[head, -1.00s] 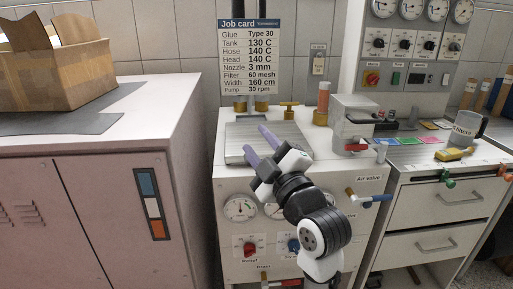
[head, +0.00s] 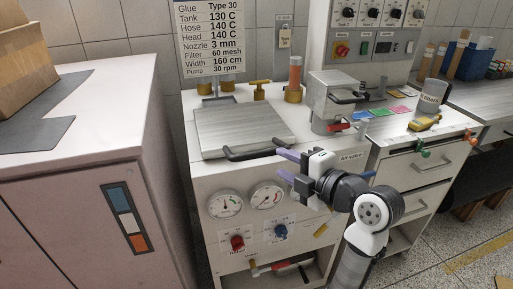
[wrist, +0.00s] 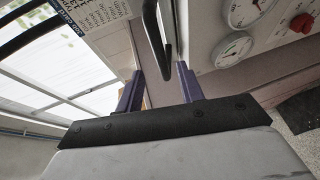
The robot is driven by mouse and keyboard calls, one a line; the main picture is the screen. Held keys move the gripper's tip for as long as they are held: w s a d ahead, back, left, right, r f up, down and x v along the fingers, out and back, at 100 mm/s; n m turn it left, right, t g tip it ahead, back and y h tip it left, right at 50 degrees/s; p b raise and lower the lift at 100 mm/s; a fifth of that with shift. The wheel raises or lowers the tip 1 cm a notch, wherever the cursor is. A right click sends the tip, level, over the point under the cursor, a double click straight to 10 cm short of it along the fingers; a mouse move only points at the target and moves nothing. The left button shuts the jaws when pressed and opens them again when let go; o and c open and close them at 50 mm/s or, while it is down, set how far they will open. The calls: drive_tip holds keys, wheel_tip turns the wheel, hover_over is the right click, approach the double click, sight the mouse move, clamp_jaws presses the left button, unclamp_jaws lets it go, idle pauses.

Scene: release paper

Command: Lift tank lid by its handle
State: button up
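The tank lid (head: 243,125) is a flat grey metal plate lying on top of the white tank unit. Its black bar handle (head: 250,154) runs along the lid's front edge. My gripper (head: 281,164) has purple fingers, spread apart, at the right end of the handle in front of the tank. In the wrist view, my open gripper (wrist: 158,88) has the dark bent handle (wrist: 155,35) showing in line with the gap between its fingers. The fingers are not closed on it. Whether one finger touches the handle I cannot tell.
Two gauges (head: 224,204) and red and blue knobs sit on the tank front below my gripper. A grey metal box (head: 335,95) and brass fittings (head: 259,91) stand behind. A pink cabinet (head: 70,200) is at left, a drawer unit (head: 425,170) at right.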

sight(266, 155)
drive_tip(key=p+x, duration=0.2)
drive_tip(key=x, duration=0.8)
clamp_jaws()
